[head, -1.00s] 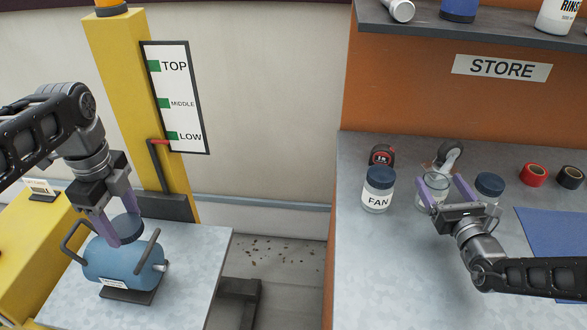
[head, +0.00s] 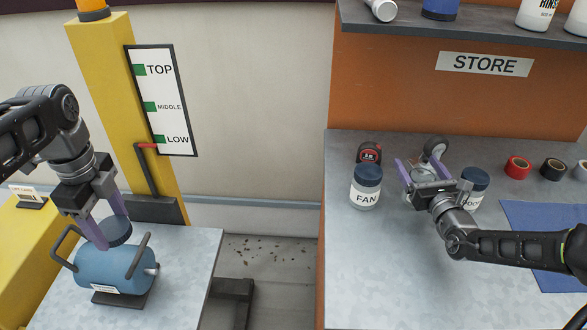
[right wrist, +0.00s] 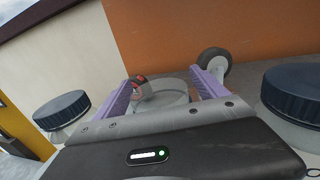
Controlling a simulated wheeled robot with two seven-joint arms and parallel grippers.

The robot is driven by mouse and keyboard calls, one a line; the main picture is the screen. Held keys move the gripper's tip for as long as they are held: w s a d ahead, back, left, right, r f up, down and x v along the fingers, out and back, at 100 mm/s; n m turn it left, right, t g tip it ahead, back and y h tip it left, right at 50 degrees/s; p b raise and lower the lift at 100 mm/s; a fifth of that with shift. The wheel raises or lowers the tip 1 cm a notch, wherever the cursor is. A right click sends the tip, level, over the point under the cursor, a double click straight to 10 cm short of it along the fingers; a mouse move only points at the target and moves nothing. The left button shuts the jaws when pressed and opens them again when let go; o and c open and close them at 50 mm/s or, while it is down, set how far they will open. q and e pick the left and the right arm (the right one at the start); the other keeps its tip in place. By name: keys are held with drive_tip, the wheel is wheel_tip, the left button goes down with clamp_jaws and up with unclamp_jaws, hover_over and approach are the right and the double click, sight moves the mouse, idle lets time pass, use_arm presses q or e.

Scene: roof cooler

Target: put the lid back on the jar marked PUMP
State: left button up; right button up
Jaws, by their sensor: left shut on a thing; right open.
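My left gripper (head: 113,227) is shut on a dark blue round lid (head: 118,235). It holds the lid over or against the top of a blue tank (head: 105,266) on the left table; I cannot tell whether they touch. My right gripper (head: 420,166) is open on the right worktop, at a jar between the FAN jar (head: 366,190) and a lidded jar that seems marked DOOR (head: 473,187). In the right wrist view this lidless clear jar (right wrist: 160,97) is between the spread fingers. Its label is hidden, so PUMP cannot be read.
A tape measure (head: 370,152) and a caster wheel (head: 435,148) stand behind the jars. Red tape (head: 518,167) and black tape (head: 553,169) lie to the right, near a blue mat (head: 540,215). A gap separates the two tables.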

drive_tip(key=shift+c, duration=0.5)
drive_tip(key=c, duration=1.5)
wheel_tip(320, 180, up, 10)
drive_tip(key=shift+r, duration=0.1)
drive_tip(key=o, duration=1)
drive_tip(key=shift+c, duration=0.2)
clamp_jaws()
